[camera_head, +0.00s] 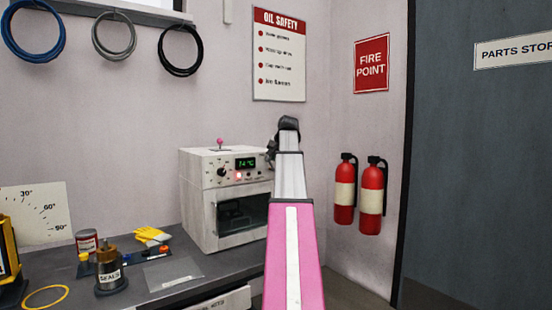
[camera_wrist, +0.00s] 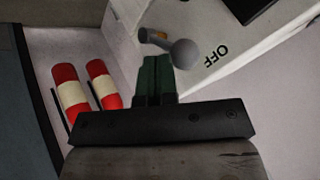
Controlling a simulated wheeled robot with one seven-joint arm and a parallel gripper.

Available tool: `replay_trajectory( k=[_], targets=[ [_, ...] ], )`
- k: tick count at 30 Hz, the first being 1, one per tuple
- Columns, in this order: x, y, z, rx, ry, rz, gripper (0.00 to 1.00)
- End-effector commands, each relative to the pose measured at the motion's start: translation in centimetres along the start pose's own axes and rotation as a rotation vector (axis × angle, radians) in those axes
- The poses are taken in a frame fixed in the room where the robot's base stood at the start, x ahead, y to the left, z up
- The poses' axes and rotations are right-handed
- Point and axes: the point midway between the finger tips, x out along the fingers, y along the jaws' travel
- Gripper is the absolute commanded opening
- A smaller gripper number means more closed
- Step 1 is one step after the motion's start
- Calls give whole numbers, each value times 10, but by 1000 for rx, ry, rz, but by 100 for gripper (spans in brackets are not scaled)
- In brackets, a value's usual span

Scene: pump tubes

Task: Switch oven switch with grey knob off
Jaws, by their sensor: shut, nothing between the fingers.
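The white oven (camera_head: 228,185) stands on the bench in the camera_head view. In the camera_wrist view, a switch with a round grey knob (camera_wrist: 184,52) is on the oven's pale surface (camera_wrist: 230,70), and black OFF lettering (camera_wrist: 216,55) is printed to its right. The switch is tilted, with its stem running up-left from the knob. My gripper (camera_wrist: 156,60) is shut and empty, its dark green fingers close beside the knob; I cannot tell if they touch it. In the camera_head view, my arm hides the oven's right side and the grey knob does not show.
A pink-knobbed switch (camera_head: 219,143) stands on the oven top. Two red fire extinguishers (camera_head: 358,195) hang on the wall at right. The bench (camera_head: 195,272) holds a seals jar (camera_head: 109,272), a yellow glove (camera_head: 151,235) and other small items.

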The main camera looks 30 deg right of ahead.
Motion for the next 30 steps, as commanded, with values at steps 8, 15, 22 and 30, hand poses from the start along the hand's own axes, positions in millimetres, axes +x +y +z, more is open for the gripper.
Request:
replay_trajectory(
  k=[8,15,22,30],
  targets=[
    [3,-8,16,-113,111,96,0],
    [4,-10,17,-112,111,96,0],
    [4,-10,16,-111,111,96,0],
    [3,-4,9,-111,110,97,0]
  ],
)
